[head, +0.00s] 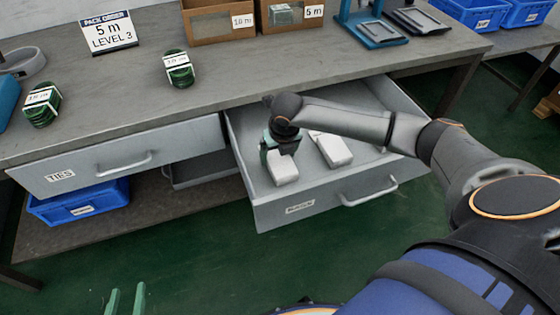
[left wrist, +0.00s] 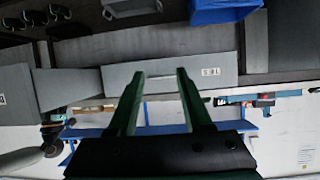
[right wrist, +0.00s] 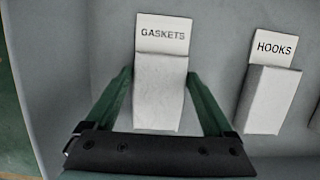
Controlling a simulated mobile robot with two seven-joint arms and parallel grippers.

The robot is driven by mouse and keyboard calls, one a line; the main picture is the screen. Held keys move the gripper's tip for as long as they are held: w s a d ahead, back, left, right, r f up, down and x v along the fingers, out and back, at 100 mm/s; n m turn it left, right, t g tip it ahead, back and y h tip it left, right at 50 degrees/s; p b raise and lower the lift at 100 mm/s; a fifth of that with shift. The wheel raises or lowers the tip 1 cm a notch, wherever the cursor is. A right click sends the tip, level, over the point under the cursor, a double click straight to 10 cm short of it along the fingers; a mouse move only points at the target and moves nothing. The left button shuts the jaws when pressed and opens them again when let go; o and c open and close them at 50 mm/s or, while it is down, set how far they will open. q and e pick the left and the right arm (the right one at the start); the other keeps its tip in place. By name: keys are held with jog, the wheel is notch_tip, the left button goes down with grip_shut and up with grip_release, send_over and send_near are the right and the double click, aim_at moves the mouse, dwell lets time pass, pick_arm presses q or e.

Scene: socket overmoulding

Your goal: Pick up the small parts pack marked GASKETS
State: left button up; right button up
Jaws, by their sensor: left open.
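The GASKETS pack (right wrist: 160,85) is a small white block with a black-lettered label, lying in the open drawer (head: 325,205). It also shows in the head view (head: 284,174), partly covered by my right gripper (head: 281,146). In the right wrist view my right gripper (right wrist: 158,74) is open, with one green finger on each side of the pack and a gap visible at both sides. I cannot tell how far above the pack the fingertips are. My left gripper (head: 126,296) is open and empty, low at the front left, away from the drawer; it also shows in the left wrist view (left wrist: 160,73).
The HOOKS pack (right wrist: 270,90) lies to the right of the GASKETS pack. Another pack shows at the right edge there. The drawer walls surround them. The TIES drawer (head: 120,158) is at left; the bench (head: 240,80) above holds cable coils, boxes and a sign.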

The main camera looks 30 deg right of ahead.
jog(key=c, duration=0.7)
jog(key=shift+r, duration=0.1)
